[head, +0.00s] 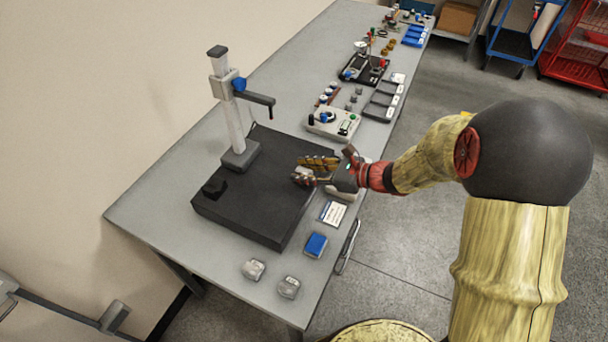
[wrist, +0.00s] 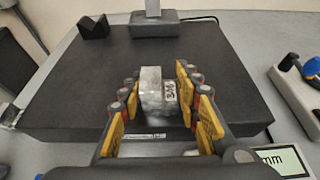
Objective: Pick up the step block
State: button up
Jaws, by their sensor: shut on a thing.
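The step block (wrist: 152,92) is a small grey metal block with a marked label on its right face. It sits between the yellow-padded fingers of my gripper (wrist: 158,84) in the wrist view. My gripper is shut on it, over the front part of the black surface plate (wrist: 60,85). In the head view my gripper (head: 301,170) reaches in from the right over the plate's right edge (head: 280,235). The block shows there only as a small pale patch between the fingers. I cannot tell whether its underside touches the plate.
A height stand (head: 230,115) with a sideways arm rises at the plate's back. A black V-shaped block (head: 213,188) lies on the plate's left. A blue-topped box (head: 316,244), a card (head: 333,213) and two grey blocks (head: 254,269) lie in front. Instruments (head: 334,122) stand beyond.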

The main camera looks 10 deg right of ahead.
grip_shut()
jog(key=shift+r, duration=0.1)
